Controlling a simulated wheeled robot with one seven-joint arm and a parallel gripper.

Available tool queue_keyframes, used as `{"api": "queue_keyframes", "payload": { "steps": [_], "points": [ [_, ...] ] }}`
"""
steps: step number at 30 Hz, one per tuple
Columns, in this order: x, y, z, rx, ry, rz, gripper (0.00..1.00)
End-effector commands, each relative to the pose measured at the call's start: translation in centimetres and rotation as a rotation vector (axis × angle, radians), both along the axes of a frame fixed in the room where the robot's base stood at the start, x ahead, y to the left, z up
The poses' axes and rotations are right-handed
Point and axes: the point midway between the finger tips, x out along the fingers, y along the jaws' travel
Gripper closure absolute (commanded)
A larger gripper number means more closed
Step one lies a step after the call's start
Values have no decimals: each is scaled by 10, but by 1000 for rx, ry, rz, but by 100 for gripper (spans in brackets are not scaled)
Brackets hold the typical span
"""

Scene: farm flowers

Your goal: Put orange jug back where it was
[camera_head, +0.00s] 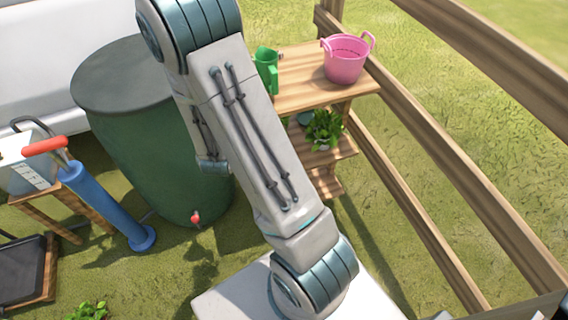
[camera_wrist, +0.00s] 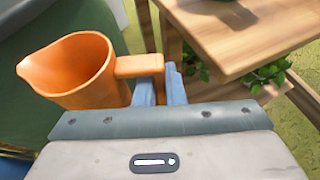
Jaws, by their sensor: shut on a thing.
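The orange jug (camera_wrist: 78,72) shows in the wrist view at the upper left, its open mouth facing the camera and its spout to the left. My gripper (camera_wrist: 161,80) is shut on the jug's handle (camera_wrist: 138,65), at the handle's right end. The jug is beside the wooden shelf's edge, in front of the dark green barrel. In the head view the jug and my gripper do not show; my arm covers the middle of the picture.
The wooden shelf (camera_head: 295,93) holds a green jug (camera_head: 267,68) and a pink basket (camera_head: 345,60) on top, with a leafy plant (camera_head: 324,128) below. The green barrel (camera_head: 150,140) stands left of it. A wooden fence (camera_head: 420,215) runs along the right. A blue pump (camera_head: 105,205) stands at the left.

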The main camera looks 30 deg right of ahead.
Motion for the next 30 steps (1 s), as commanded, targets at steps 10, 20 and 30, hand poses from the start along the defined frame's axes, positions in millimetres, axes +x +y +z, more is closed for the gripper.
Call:
{"api": "queue_keyframes", "payload": {
  "steps": [10, 20, 30],
  "points": [
    [-20, -38, -41, 5, 6, -144, 100],
    [-76, -103, -88, 15, 20, -425, 100],
    [-153, -162, -126, -10, 9, -748, 100]
  ]
}}
